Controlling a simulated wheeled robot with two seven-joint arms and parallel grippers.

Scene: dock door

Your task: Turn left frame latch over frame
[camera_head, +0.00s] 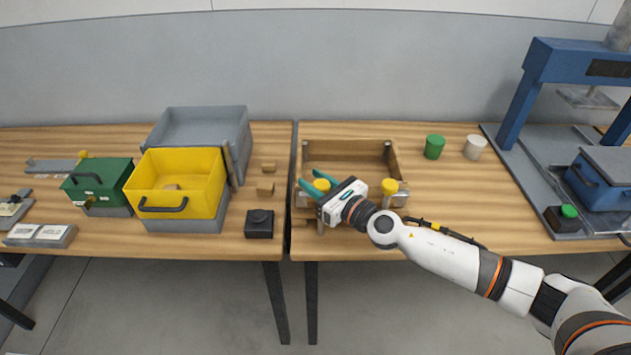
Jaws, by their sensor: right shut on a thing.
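A wooden frame (398,158) lies on the right-hand table, with a lighter upright back and sides. The left frame latch, with a yellow knob (322,185), is at the frame's front left. A second latch with a yellow knob (389,186) is at the front right. My right gripper (318,182) reaches in from the right across the frame's front, its teal fingers shut around the left latch's knob. The gripper body hides part of the frame's front edge, so I cannot tell exactly how the left latch is turned. My left gripper is not in view.
A green cup (434,147) and a white cup (475,147) stand right of the frame. A blue press (520,95) stands at far right. On the left table are a yellow bin (180,207), a grey bin (200,112), a green box (97,180) and a black block (259,224).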

